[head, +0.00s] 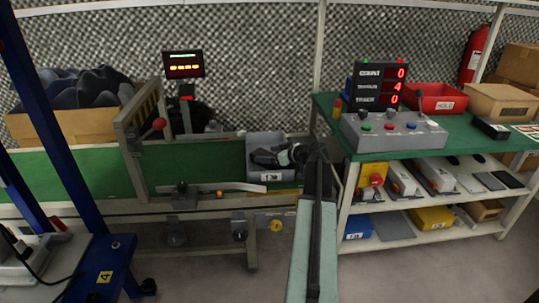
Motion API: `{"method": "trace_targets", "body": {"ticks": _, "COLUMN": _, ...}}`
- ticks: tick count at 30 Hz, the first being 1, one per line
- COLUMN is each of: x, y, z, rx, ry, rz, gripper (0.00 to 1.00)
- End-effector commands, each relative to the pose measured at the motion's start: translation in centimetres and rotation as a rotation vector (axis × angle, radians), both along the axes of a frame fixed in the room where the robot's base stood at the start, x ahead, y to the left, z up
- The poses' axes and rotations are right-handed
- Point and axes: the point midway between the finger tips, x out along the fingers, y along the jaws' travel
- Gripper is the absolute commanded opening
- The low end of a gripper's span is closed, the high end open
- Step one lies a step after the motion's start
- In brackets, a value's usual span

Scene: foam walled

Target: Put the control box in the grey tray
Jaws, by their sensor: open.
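The grey tray (264,140) stands on the green conveyor, with a white label on its front. My arm reaches up from the bottom, and my gripper (279,156) is open over the tray's right part. Dark shapes fill the tray's opening, and I cannot tell whether any is an object apart from my gripper. A grey box with coloured buttons and small levers (392,135) sits on the green table to the right. A smaller yellow box with a red button (373,180) is below the table's left edge. I cannot tell which is the control box.
A red bin (435,98) and a cardboard box (502,102) stand on the table behind the console. The shelves below hold several tools and bins. A conveyor frame with a red knob (159,124) is left of the tray. A blue frame (62,130) stands at far left.

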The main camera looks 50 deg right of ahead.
Motion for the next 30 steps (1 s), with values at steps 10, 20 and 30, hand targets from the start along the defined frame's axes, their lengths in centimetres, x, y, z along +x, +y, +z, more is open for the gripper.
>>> {"method": "trace_targets", "body": {"ticks": 10, "x": -4.1, "y": -0.2, "z": 3.4, "rx": 0.001, "ry": 0.000, "rz": -0.004, "gripper": 0.82}}
{"method": "trace_targets", "body": {"ticks": 20, "x": -10.3, "y": -0.8, "z": 5.7, "rx": 0.000, "ry": 0.000, "rz": -0.001, "gripper": 0.82}}
{"method": "trace_targets", "body": {"ticks": 30, "x": -11.1, "y": -0.9, "z": 5.8, "rx": 0.000, "ry": 0.000, "rz": -0.001, "gripper": 0.82}}
